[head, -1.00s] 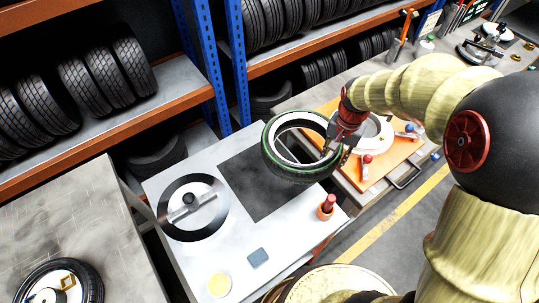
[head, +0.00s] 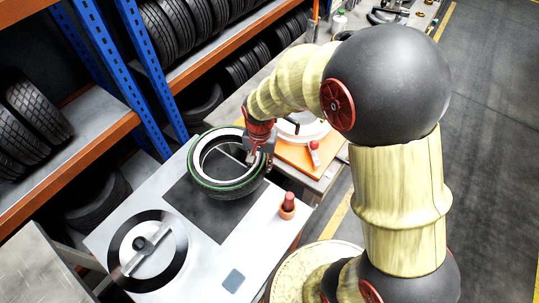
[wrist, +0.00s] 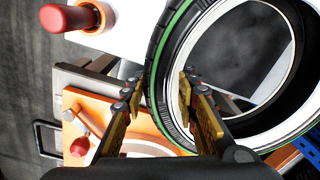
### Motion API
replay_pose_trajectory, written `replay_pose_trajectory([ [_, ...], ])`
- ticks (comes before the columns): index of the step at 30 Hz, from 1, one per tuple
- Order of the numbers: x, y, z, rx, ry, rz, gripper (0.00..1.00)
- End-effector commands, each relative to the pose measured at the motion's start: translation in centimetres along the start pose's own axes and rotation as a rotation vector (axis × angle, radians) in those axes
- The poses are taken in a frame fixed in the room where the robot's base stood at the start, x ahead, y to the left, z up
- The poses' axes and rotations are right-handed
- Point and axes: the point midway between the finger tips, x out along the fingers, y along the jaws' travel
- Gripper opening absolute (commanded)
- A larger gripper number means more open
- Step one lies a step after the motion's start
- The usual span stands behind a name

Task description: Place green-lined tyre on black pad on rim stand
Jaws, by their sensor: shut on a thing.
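The green-lined tyre (head: 222,190), black with a green line and a white inner band, is tilted slightly over the black pad (head: 214,225) in the head view. It covers the pad's far right part. I cannot tell whether it touches the pad. My gripper (head: 255,158) is shut on the tyre's right wall. In the wrist view my gripper (wrist: 160,84) has one finger outside the tyre (wrist: 160,60) and one inside its hole. The pad lies on a light grey worktop (head: 205,262), apparently the rim stand.
A black ring with a silver bar (head: 147,247) lies left of the pad. A red-topped orange holder (head: 288,207) stands at the worktop's right edge, near the tyre. An orange board with a white disc (head: 297,155) is behind. Tyre racks and blue posts (head: 150,85) stand at back left.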

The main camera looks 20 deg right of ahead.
Motion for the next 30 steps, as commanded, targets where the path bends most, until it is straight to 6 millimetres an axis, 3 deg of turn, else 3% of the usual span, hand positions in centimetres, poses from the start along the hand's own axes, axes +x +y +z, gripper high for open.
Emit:
replay_pose_trajectory([
  [4,1.2,-2.0,2.1,-0.005,0.003,-0.003,0.0],
  [12,5.1,-3.9,4.3,-0.001,0.003,-0.003,0.0],
  [23,6.7,-4.8,5.3,0.0,0.004,-0.004,0.0],
  [30,9.7,-4.8,5.6,0.001,0.002,-0.002,0.0],
])
